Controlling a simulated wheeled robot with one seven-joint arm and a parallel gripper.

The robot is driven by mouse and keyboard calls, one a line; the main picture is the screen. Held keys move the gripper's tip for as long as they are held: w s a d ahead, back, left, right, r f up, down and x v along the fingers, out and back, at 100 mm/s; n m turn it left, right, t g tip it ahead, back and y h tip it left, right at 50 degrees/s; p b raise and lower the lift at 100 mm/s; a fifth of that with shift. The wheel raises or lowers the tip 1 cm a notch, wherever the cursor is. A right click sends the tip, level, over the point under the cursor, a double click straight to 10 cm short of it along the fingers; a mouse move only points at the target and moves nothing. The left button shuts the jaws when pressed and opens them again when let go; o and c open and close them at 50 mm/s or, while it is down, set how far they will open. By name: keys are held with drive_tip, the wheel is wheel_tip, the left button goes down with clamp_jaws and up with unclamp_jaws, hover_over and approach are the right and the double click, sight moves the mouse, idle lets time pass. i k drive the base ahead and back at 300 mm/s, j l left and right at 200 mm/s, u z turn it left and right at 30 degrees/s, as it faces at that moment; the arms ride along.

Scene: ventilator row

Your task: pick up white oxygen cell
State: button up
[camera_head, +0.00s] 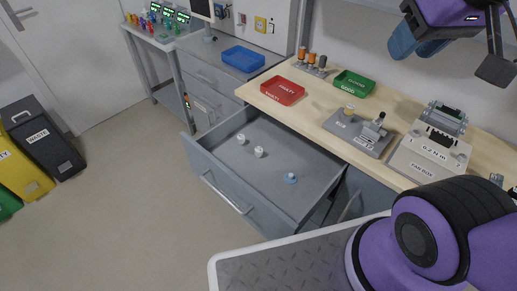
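Two small white cylinders, which look like the oxygen cells, stand in the open grey drawer (215,150). One white cell (240,138) is near the drawer's back left, and the other white cell (259,152) is a little to its right and nearer. A similar piece with a blue base (290,179) sits farther right in the same drawer. Part of my gripper (495,68) shows at the top right, high above the bench and far from the drawer. It is cut by the picture edge, so its opening is unclear.
The wooden bench top holds a red tray (283,91), a green tray (354,83), a grey fixture (357,132) and a fan box device (430,152). A blue tray (243,58) is on the grey cabinet. Bins (45,137) stand left. Floor left of the drawer is free.

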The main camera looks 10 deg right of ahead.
sight(241, 140)
drive_tip(key=j+z, duration=0.1)
drive_tip(key=j, duration=0.35)
drive_tip(key=k+j+z, duration=0.1)
drive_tip(key=j, duration=0.3)
drive_tip(key=k+j, duration=0.15)
drive_tip(key=j, duration=0.3)
drive_tip(key=j+z, duration=0.15)
drive_tip(key=j, duration=0.3)
drive_tip(key=i+j+z, duration=0.2)
drive_tip(key=i+j, duration=0.15)
drive_tip(key=j, duration=0.3)
drive_tip(key=i+j+z, duration=0.1)
drive_tip(key=j, duration=0.2)
drive_tip(key=i+j+z, duration=0.1)
drive_tip(key=j, duration=0.25)
drive_tip(key=i, duration=0.1)
